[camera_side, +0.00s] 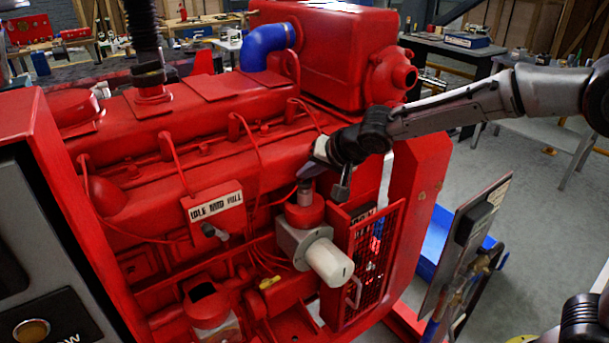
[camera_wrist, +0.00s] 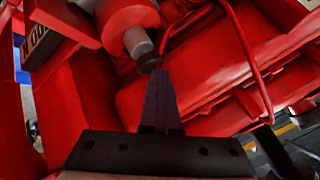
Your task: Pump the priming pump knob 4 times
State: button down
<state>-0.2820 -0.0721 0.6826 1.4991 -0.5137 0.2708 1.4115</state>
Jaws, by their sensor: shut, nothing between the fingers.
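The priming pump is a red cylinder (camera_side: 304,211) on a grey body on the engine's side. Its short grey stem with a dark knob (camera_side: 305,186) points up from the top. In the wrist view the dark knob (camera_wrist: 149,62) sits at the end of the grey stem, just beyond my fingertips. My gripper (camera_side: 309,172) is right above the knob in the side view. Its fingers are together and empty, and they also show in the wrist view (camera_wrist: 158,75). I cannot tell whether the fingertips touch the knob.
A white cylinder (camera_side: 328,260) juts out below the pump. A red mesh guard (camera_side: 376,245) stands to its right. Thin red pipes run along the engine.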

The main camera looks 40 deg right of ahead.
aim_at(308, 183)
jog(key=shift+s+f, duration=0.1)
jog(key=shift+f, duration=0.6)
jog(key=shift+r, duration=1.85)
jog(key=shift+r, duration=2.6)
notch_tip(308, 183, up, 4)
jog(key=shift+f, duration=0.1)
